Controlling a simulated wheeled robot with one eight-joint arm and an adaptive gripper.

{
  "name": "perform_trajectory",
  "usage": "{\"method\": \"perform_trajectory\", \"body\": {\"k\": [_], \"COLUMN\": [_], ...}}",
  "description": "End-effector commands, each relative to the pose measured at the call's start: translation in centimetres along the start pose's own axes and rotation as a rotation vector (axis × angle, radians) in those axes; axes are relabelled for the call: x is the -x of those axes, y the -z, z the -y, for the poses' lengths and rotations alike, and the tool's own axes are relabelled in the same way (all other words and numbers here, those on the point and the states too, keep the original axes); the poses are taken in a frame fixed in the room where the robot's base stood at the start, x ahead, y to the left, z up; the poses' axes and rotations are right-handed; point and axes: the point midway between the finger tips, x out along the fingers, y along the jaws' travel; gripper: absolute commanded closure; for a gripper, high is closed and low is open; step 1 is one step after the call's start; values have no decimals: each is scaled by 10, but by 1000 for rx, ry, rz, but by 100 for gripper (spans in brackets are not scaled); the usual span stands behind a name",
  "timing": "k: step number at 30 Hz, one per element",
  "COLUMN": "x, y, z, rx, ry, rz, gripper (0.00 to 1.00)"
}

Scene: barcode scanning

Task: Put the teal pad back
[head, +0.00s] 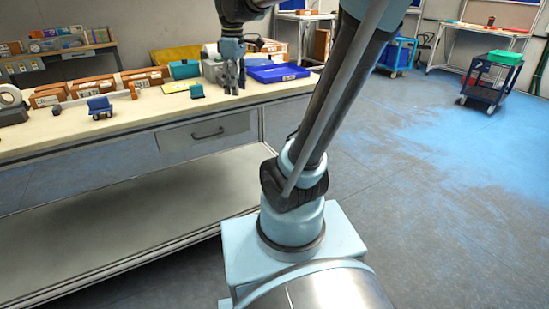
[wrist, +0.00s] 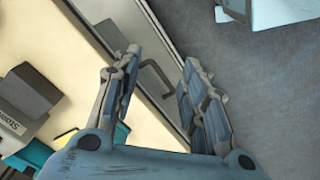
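Two teal things stand on the workbench (head: 150,108) in the head view: a larger teal block (head: 184,70) towards the back, and a small teal piece (head: 197,91) nearer the front edge. I cannot tell for sure which is the teal pad. A yellow sheet (head: 176,87) lies beside them. My gripper (head: 235,92) points down near the front edge of the bench, right of the small teal piece. In the wrist view its fingers (wrist: 162,58) are apart with nothing between them. A teal patch (wrist: 30,156) shows at the lower left there.
A blue tray (head: 278,73) lies right of my gripper. Brown cartons (head: 93,86) and a small blue stand (head: 99,106) are on the left of the bench. A drawer handle (wrist: 157,80) shows below the bench edge. The front left bench top is clear.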

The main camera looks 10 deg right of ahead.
Motion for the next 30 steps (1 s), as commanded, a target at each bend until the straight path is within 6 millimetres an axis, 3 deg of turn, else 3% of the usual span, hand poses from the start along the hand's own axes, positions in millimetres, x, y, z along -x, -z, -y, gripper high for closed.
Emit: {"method": "perform_trajectory", "body": {"k": [1,6,15,22,24,30], "x": [-10,-46,-123,-168,-175,-179], "y": [-18,-65,-135,-164,-178,-180], "z": [9,37,88,114,112,114], "rx": [-69,-312,-733,-955,-988,-1015], "ry": [-7,-29,-61,-76,-79,-80], "rz": [-5,-23,-62,-87,-90,-94], "gripper": [60,60,60,60,60,60]}}
